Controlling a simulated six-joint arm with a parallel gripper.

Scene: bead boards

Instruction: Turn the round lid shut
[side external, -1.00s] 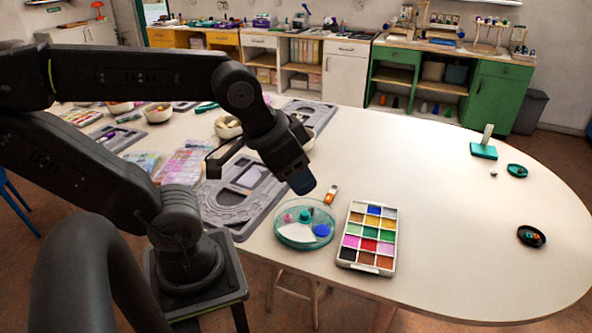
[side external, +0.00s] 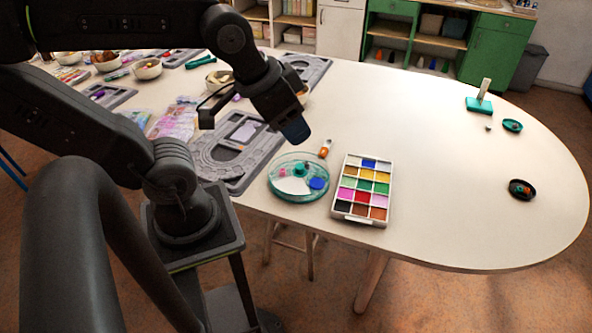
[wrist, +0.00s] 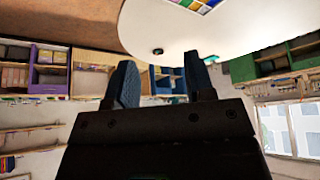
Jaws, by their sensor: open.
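A round, shallow clear dish with a teal rim (side external: 299,194) sits on the table in the side external view. A clear round lid seems to cover it, with a teal knob (side external: 301,168) near its middle. Pink, white and blue wedge areas show inside. I cannot tell how far the lid is turned. My gripper (side external: 295,132) is above and behind the dish, apart from it, with blue fingertips. In the wrist view my gripper (wrist: 162,82) has its two blue fingers spread with nothing between them. The dish is not visible in the wrist view.
A bead tray (side external: 362,218) with coloured compartments stands right of the dish. A small orange-and-white item (side external: 325,148) lies just behind it. A grey board (side external: 205,175) is to the left. The table's right side is mostly clear, with a few small dishes (side external: 522,189).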

